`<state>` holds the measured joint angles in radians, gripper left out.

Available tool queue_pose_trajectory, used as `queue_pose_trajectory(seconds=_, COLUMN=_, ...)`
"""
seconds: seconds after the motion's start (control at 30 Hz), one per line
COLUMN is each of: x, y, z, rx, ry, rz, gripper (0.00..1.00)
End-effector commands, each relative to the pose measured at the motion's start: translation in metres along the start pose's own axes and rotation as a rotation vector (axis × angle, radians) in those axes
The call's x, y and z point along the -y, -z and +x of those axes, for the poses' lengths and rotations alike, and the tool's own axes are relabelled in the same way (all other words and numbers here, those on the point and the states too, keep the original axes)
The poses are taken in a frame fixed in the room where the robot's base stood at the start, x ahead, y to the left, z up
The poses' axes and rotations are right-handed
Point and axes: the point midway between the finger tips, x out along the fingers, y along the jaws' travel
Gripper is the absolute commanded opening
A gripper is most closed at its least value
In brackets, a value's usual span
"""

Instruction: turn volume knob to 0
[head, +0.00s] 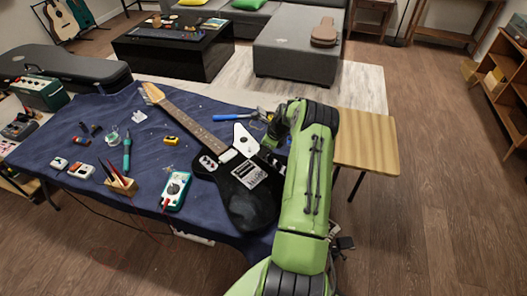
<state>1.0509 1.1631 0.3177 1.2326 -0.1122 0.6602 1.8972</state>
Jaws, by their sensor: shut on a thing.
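The black electric guitar (247,205) lies on the blue cloth, its neck pointing to the upper left. No volume knob can be made out on it at this size. My gripper (271,140) is at the right end of the cloth, beyond the guitar body and beside a white plate (244,141). The jaws are dark, small and partly covered by my green arm. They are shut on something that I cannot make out. I cannot tell whether they touch the guitar.
The blue cloth (60,140) carries a multimeter (175,190), a wooden tool block (121,186), a blue-handled tool (228,117) and several small items. A green amplifier (40,94) stands at the left. A small wooden table (367,142) is right of my arm.

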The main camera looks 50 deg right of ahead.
Motion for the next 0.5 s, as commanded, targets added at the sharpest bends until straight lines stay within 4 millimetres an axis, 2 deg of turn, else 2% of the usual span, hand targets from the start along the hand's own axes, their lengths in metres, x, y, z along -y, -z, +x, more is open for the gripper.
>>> queue_pose_trajectory(seconds=0.2, x=0.0020, y=0.0004, z=0.0013, rx=0.001, ry=-0.059, rz=-0.147, gripper=0.00)
queue_pose_trajectory(seconds=0.5, x=0.0027, y=-0.0001, z=0.0007, rx=0.001, ry=-0.110, rz=-0.271, gripper=0.00)
